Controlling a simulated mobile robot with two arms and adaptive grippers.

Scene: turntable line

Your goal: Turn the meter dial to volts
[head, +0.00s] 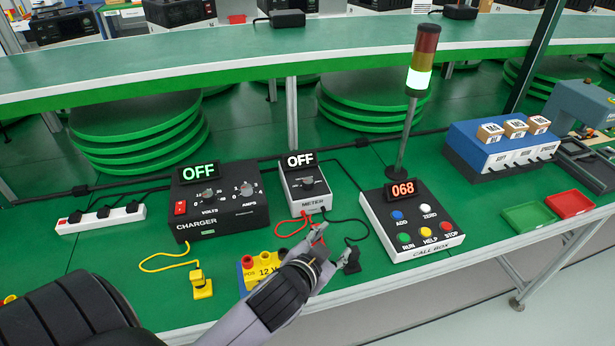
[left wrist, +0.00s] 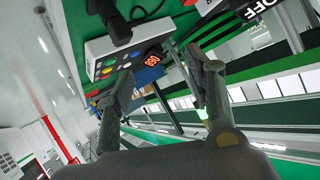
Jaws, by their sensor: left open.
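The meter (head: 304,190) is a white box with a dark face on the green bench. Its dial (head: 307,183) is a dark knob in the middle of the face, and its raised display (head: 300,160) reads OFF. Red and black leads run from its front. My left gripper (head: 334,243) is open and empty, in front of the meter and below it in the head view, apart from the dial. In the left wrist view the open fingers (left wrist: 160,88) frame the call box, and part of the OFF display (left wrist: 262,8) shows at the top right. My right gripper is not in view.
The charger (head: 219,206) stands left of the meter, also showing OFF. The call box (head: 418,222), showing 068, and a lit signal tower (head: 422,62) stand to the right. A 12 V battery (head: 262,268) and a black clip (head: 352,258) lie near my left gripper.

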